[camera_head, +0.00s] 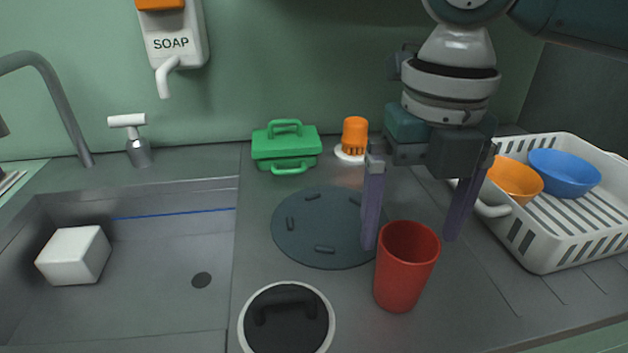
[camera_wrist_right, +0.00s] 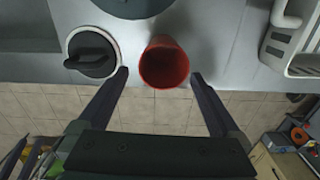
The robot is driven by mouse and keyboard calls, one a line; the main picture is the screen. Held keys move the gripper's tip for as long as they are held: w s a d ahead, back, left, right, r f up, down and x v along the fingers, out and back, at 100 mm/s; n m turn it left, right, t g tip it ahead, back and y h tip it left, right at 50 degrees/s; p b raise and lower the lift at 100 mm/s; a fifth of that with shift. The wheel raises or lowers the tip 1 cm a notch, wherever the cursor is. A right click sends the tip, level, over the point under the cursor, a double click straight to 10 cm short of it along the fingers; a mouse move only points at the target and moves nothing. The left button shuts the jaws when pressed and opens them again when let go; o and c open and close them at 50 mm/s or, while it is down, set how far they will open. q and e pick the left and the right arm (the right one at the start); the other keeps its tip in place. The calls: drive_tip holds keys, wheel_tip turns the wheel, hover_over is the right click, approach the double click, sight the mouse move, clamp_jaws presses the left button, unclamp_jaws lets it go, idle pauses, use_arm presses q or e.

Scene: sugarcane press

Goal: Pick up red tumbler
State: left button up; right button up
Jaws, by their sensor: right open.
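The red tumbler (camera_head: 402,272) stands upright on the grey counter, right of the black-lidded white container. It also shows in the right wrist view, mouth towards the camera (camera_wrist_right: 164,64). My right gripper (camera_head: 413,241) is open and empty, its fingers pointing down. In the head view the fingertips show on either side of the tumbler's upper part, seemingly behind it. In the right wrist view the tumbler appears between and just beyond the two fingertips (camera_wrist_right: 160,74). I see no contact. My left gripper is not in view.
A round dark mat (camera_head: 322,228) lies behind the tumbler. The black-lidded container (camera_head: 287,318) stands close on its left. A white dish rack (camera_head: 568,252) with an orange bowl (camera_head: 515,180) and a blue bowl (camera_head: 564,172) is on the right. The sink (camera_head: 130,290) is at left.

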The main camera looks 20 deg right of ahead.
drive_tip(key=f, duration=0.4)
drive_tip(key=f+b, duration=0.1)
drive_tip(key=f, duration=0.1)
drive_tip(key=shift+w+d+f, duration=0.2)
drive_tip(key=shift+d+f, duration=0.05)
drive_tip(key=shift+f, duration=0.1)
drive_tip(key=c, duration=1.2)
drive_tip(key=shift+r, duration=0.1)
